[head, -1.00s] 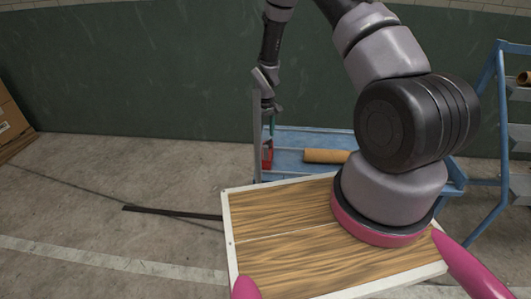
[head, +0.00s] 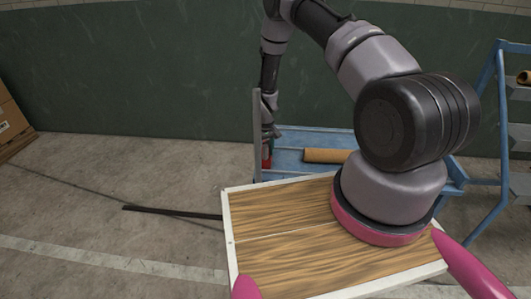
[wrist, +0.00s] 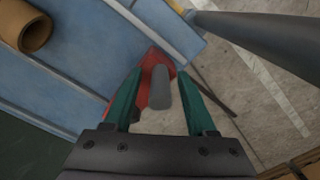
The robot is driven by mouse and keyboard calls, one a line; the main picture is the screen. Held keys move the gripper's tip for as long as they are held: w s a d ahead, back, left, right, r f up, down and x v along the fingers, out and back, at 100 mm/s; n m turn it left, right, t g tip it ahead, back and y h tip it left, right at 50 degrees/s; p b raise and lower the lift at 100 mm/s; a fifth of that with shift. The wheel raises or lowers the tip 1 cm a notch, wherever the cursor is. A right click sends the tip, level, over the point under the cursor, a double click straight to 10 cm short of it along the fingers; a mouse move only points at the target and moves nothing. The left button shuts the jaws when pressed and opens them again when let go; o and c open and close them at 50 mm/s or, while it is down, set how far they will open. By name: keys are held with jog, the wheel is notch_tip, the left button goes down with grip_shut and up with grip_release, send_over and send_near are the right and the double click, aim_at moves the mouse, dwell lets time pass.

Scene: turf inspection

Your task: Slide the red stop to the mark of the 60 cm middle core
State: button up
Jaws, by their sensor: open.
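The red stop (head: 267,158) is at the left end of the blue bench, beside a thin grey upright (head: 257,130). In the wrist view the red stop (wrist: 143,72) lies beyond my fingertips, with a grey rounded peg (wrist: 160,88) in front of it. My gripper (wrist: 157,78) is open, its two green fingers on either side of the peg, with gaps visible. In the head view my gripper (head: 269,140) is right at the stop and partly covers it. A brown tube-like core (head: 326,156) lies on the bench. I cannot make out any length marks.
The blue bench (head: 300,138) stands against the green wall. A blue frame with shelves (head: 490,130) is at the right. A thick grey bar (wrist: 255,38) crosses the upper right of the wrist view. Bare concrete floor (head: 120,175) lies to the left.

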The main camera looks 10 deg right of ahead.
grip_shut()
dwell(1.3)
